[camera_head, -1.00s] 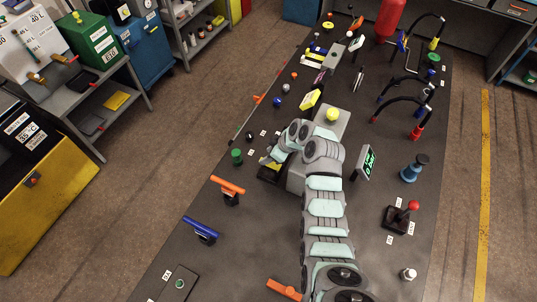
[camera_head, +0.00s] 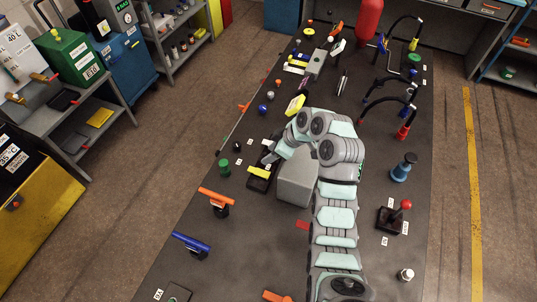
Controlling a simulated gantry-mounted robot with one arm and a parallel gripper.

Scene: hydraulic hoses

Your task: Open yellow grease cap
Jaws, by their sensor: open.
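A small yellow piece (camera_head: 259,172), which may be the yellow grease cap, lies on a dark base (camera_head: 260,184) left of the grey block. It looks flat and bar-like; its lid position is too small to tell. My gripper (camera_head: 268,157) is open and points down just above and right of the yellow piece. Its fingers are small and partly merge with the dark base, so I cannot tell whether they touch it. A rounded yellow knob on a grey box, seen earlier beyond my arm, is hidden behind my arm now.
A grey block (camera_head: 297,180) stands close to my arm. A green cap (camera_head: 224,168), an orange-handled valve (camera_head: 216,198) and a blue-handled valve (camera_head: 191,243) lie to the left. A yellow block (camera_head: 295,104) is beyond my arm. A red-knobbed joystick (camera_head: 393,217) stands right.

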